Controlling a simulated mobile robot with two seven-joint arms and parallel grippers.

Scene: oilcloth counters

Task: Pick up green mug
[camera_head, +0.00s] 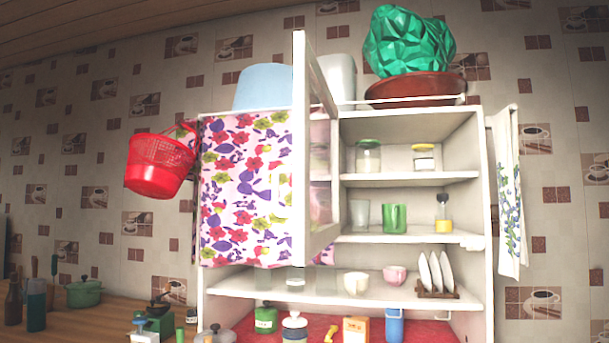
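The green mug (394,218) stands upright on a middle shelf of the white cupboard (484,220). A clear glass (359,215) is to its left and a small yellow-based item (443,222) is to its right. The open cupboard door (301,150) stands out to the left of the mug and does not cover it. Neither of my grippers is in view.
Lower shelves hold a cream cup (356,283), a pink cup (395,275) and plates in a rack (437,294). A red basket (159,165) hangs at the left. A green pot (84,293) stands on the wooden counter.

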